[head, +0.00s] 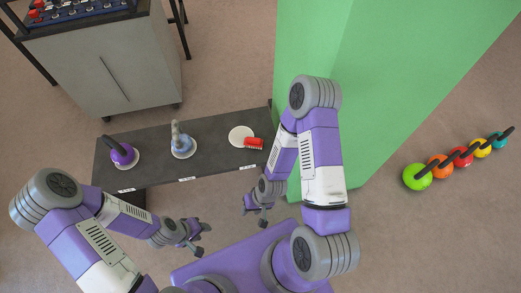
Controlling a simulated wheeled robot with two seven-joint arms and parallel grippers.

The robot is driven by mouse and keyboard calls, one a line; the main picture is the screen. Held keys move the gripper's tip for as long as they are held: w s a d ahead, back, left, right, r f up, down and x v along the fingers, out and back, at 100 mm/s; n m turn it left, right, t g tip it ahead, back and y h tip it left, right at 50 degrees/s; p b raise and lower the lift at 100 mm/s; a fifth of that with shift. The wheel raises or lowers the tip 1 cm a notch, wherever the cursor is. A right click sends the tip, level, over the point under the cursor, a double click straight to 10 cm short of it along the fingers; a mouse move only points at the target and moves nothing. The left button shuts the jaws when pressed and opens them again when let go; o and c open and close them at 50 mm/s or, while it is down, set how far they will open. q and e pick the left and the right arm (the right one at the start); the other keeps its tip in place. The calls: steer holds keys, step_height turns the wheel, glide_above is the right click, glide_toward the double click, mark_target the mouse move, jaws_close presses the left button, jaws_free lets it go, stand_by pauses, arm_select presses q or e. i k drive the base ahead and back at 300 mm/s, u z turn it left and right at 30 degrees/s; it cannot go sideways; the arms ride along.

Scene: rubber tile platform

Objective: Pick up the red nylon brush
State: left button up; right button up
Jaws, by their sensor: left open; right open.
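The red nylon brush (254,143) is small and lies at the right part of a dark bench, at the edge of a white round disc (239,136). I cannot tell whether it rests partly on the disc. My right gripper (253,213) is open and empty, in front of the bench and below the brush in the head view. My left gripper (199,241) is open and empty, further left and lower, apart from the bench. Neither gripper touches the brush.
The dark bench (215,161) also holds a purple kettlebell-like object (122,154) and a blue-grey one with an upright handle (182,145), each on a white disc. A green wall (390,80) stands close right of the bench. A grey cabinet (105,65) stands behind. Several coloured kettlebells (417,176) line the floor at right.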

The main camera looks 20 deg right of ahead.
mark_target(255, 142)
steer(key=z, duration=1.45)
steer(key=k, duration=0.6)
steer(key=u, duration=0.55)
steer(key=i, duration=1)
steer(key=u, duration=0.35)
steer(key=k, duration=0.3)
steer(key=u, duration=0.05)
steer(key=i, duration=0.5)
steer(key=u, duration=0.05)
